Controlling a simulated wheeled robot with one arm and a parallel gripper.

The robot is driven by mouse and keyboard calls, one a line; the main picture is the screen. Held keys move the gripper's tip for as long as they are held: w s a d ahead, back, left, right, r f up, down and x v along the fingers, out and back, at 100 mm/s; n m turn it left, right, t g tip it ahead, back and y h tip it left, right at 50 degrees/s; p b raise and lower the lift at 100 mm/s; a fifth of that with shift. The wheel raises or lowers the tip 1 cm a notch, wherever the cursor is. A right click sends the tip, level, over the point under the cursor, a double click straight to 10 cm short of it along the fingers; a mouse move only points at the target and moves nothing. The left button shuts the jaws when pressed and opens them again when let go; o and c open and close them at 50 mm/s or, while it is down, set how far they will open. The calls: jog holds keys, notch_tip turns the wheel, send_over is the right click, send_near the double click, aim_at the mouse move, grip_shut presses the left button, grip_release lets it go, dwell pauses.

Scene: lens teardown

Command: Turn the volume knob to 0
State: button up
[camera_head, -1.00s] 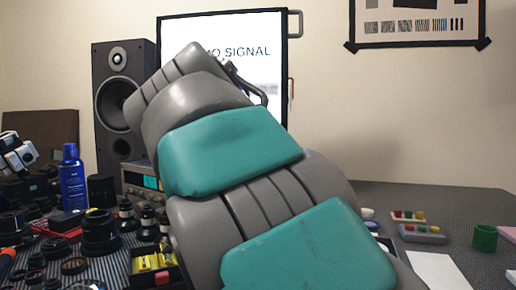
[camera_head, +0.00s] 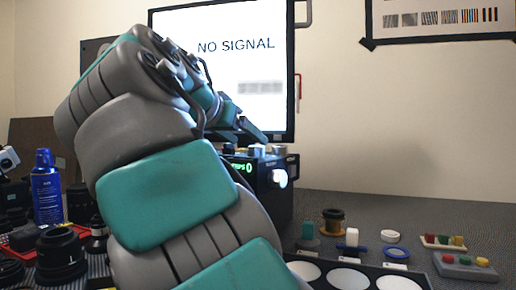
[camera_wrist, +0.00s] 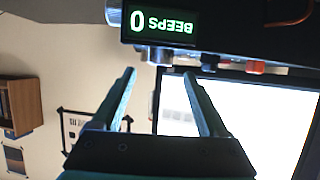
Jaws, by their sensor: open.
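A black box device (camera_head: 275,190) stands below the screen, partly hidden behind my arm. Its green display (camera_head: 240,168) is partly covered; in the wrist view the display (camera_wrist: 160,23) appears upside down and reads "BEEPS 0". A bright round knob (camera_head: 280,178) is on the device's side, and a silver knob (camera_wrist: 114,12) shows at the left in the wrist view. Small knobs (camera_head: 258,151) line its top; one silver top knob (camera_wrist: 158,56) lies near the fingertips in the wrist view. No volume label is readable. My gripper (camera_wrist: 159,74) is open and empty, close to the top knobs; contact cannot be told.
The screen (camera_head: 240,80) reading "NO SIGNAL" stands behind the device. A blue spray can (camera_head: 46,188) and dark lens parts (camera_head: 62,252) crowd the left. A tray with white discs (camera_head: 350,279), a brass-coloured spool (camera_head: 333,222) and button blocks (camera_head: 465,267) sit at front right.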

aim_at(256, 152)
jog(key=x, duration=0.6)
grip_shut()
dwell(0.5)
